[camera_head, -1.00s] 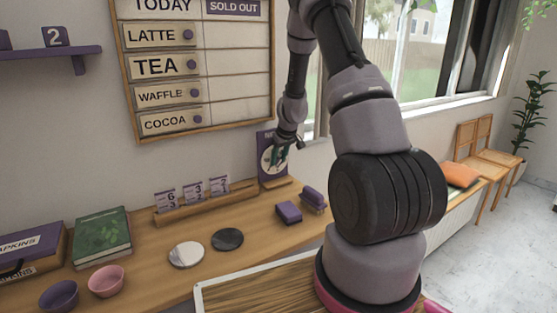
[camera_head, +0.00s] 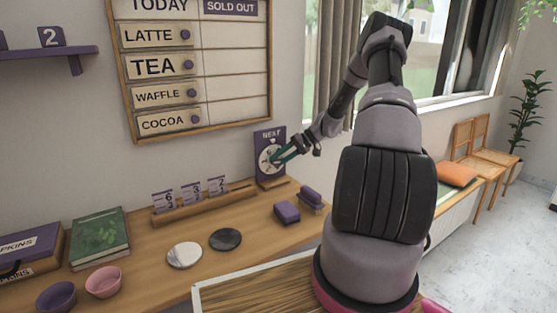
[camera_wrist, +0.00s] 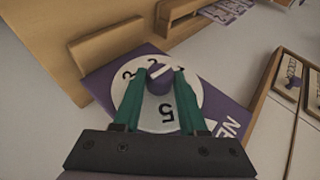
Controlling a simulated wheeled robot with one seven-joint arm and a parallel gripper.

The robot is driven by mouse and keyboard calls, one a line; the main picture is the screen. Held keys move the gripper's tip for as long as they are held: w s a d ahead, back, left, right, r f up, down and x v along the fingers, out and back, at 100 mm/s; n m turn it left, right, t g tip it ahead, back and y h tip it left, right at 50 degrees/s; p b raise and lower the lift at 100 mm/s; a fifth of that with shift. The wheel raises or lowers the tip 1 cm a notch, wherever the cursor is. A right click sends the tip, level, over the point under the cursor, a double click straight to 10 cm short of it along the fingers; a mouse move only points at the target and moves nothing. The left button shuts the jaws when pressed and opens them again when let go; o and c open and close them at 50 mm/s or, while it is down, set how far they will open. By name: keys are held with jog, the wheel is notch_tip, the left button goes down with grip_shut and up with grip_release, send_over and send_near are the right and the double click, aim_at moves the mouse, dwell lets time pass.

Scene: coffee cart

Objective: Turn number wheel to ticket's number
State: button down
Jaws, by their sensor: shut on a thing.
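A purple sign headed NEXT (camera_head: 271,137) stands at the back of the counter and carries the white number wheel (camera_head: 264,158). In the wrist view the wheel (camera_wrist: 146,117) shows a 5 and a 2; another digit at the left is partly unclear. Its purple knob (camera_wrist: 158,84) has a white mark. My gripper (camera_head: 277,161) reaches in from the right, and in the wrist view its green fingers (camera_wrist: 158,75) are shut on the knob from both sides. The fingers hide parts of the dial. Tickets (camera_head: 190,193) in a wooden rack show 6, 3 and 2, small in the head view.
A wooden rack (camera_head: 236,198) stands left of the sign. Purple blocks (camera_head: 287,212) lie in front of the sign. A white disc (camera_head: 184,255), a dark disc (camera_head: 225,239), bowls (camera_head: 104,281) and a green book (camera_head: 100,239) lie further left. A menu board (camera_head: 197,132) hangs above.

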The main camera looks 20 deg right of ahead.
jog(key=y, duration=0.2)
jog(key=m+y, duration=0.1)
jog(key=y, duration=0.1)
jog(key=shift+d+f, duration=0.2)
jog(key=shift+f, duration=0.15)
jog(key=shift+y, duration=0.3)
jog(key=shift+c, duration=2.3)
grip_release()
jog(key=v, duration=1)
jog(key=shift+d, duration=0.35)
jog(key=shift+s+r, duration=0.1)
